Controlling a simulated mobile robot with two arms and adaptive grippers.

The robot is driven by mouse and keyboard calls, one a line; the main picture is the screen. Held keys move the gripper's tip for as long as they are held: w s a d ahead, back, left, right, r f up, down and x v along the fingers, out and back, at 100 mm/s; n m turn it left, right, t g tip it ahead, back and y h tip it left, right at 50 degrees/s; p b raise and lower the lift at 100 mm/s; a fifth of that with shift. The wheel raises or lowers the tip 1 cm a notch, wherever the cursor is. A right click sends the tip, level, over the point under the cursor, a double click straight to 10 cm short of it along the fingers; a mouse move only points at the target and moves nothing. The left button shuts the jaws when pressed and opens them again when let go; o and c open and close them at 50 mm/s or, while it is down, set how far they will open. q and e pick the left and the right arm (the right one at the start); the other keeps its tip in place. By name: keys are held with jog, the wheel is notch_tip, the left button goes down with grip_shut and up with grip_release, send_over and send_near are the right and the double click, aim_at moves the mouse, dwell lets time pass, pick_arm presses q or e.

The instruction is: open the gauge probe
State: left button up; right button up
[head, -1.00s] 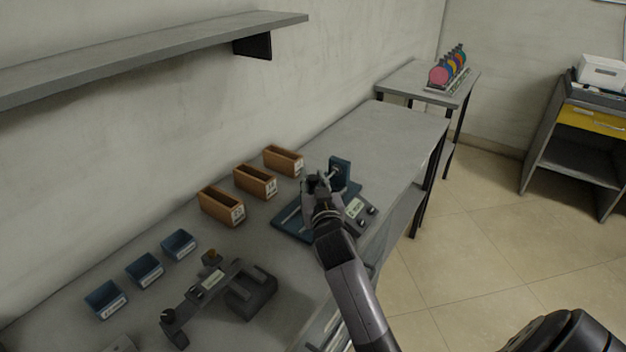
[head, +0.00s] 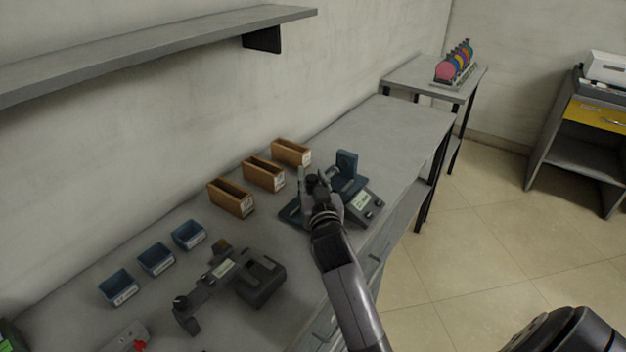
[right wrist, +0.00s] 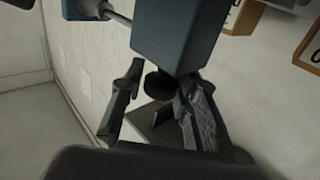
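The gauge is a teal device with a flat base (head: 290,213) and an upright block (head: 346,164) on the bench. Its small labelled panel (head: 361,201) faces the front. In the right wrist view the teal block (right wrist: 175,35) is close, with a metal rod (right wrist: 115,17) at its left and a round black knob (right wrist: 158,84) below it. My right gripper (head: 314,174) is over the device and hides part of it. In the wrist view its fingers (right wrist: 160,88) are apart, on either side of the knob; contact is not clear. My left gripper is not in view.
Orange-brown bins (head: 264,173) and blue bins (head: 156,259) line the wall side. A dark fixture (head: 225,270) stands on the near bench, with a grey device bearing a red part (head: 137,345) at the lower left. The far bench (head: 385,125) is clear. A shelf (head: 160,50) overhangs.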

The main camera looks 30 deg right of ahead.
jog(key=o, duration=0.3)
jog(key=shift+a, duration=0.15)
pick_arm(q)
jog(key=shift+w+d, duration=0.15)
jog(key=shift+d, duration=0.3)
pick_arm(e)
jog(key=shift+s, duration=0.1)
jog(key=shift+s+f, duration=0.1)
jog(key=shift+s, duration=0.2)
jog(key=v, duration=0.7)
jog(key=shift+w, duration=0.1)
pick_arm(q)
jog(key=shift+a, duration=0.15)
